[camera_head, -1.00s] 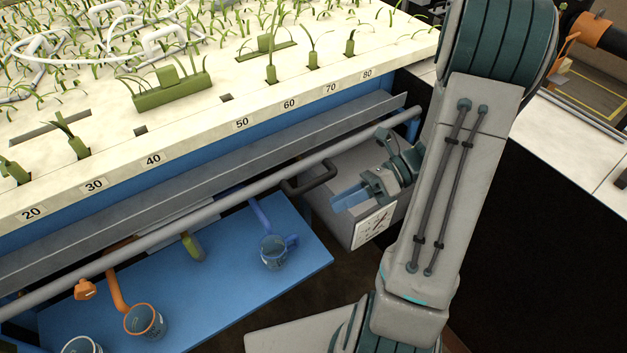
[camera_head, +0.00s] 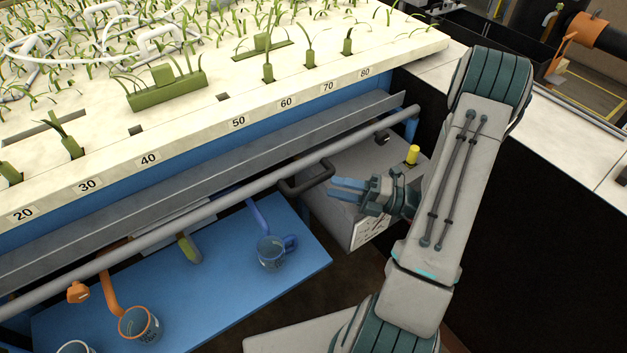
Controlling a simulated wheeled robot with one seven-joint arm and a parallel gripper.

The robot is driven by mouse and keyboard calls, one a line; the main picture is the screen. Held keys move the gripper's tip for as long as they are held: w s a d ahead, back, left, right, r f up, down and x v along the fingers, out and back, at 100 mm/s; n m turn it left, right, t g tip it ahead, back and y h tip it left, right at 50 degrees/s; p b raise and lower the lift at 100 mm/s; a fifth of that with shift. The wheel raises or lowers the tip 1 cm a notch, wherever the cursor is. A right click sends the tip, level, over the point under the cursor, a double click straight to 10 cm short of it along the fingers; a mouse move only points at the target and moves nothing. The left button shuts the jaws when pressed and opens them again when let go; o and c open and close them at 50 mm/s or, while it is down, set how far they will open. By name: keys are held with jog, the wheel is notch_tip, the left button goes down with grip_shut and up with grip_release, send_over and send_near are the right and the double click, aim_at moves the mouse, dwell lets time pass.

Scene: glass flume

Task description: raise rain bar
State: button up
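White tubing (camera_head: 167,39) with raised loops and a thin hose lies over the planted bed at the upper left; I cannot tell for sure whether this is the rain bar. My gripper (camera_head: 338,190) has blue fingers pointing left and is in front of a grey box (camera_head: 340,229) under the bed's right end. Nothing shows between the fingers, but their gap is too small to judge. The box has a black handle (camera_head: 306,181), a yellow knob (camera_head: 412,154) and a small black part on top. The fingers are near the handle, with no clear contact.
A long grey rail (camera_head: 205,211) runs along the front of the numbered white bed (camera_head: 196,143). A dark panel stands right of my arm.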

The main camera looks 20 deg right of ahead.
aim_at(319, 183)
jog(key=x, duration=0.6)
jog(key=shift+w+a, duration=0.1)
jog(key=shift+a, duration=0.2)
jog(key=shift+r, duration=0.1)
grip_shut()
